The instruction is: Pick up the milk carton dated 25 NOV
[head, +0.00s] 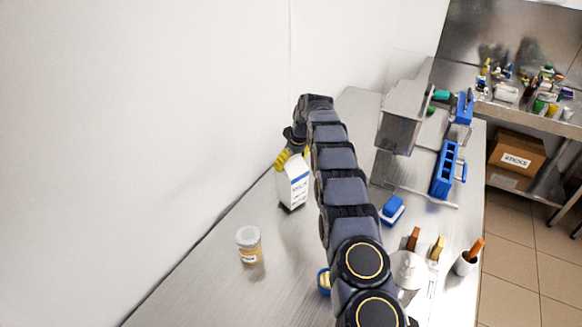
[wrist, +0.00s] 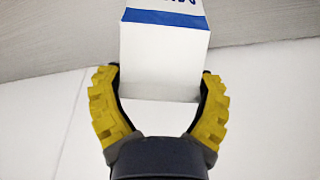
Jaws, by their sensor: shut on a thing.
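A white milk carton with a blue band (head: 293,187) is upright or nearly so at the far left of the steel counter, near the wall. Whether its base touches the counter is unclear. My gripper (head: 287,158), with yellow ridged pads, is shut on the carton near its top, in front of the wall. The wrist view shows the carton (wrist: 165,58) between the two curved fingers (wrist: 161,78). The print on the carton is too small or cut off, so I cannot read a date.
A lidded jar (head: 249,246) stands left on the steel counter (head: 205,290). A blue block (head: 392,209), a blue rack (head: 447,170) and a grey machine hopper (head: 402,115) are right of my arm. A white cup (head: 465,263) is near the right edge. The counter around the jar is clear.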

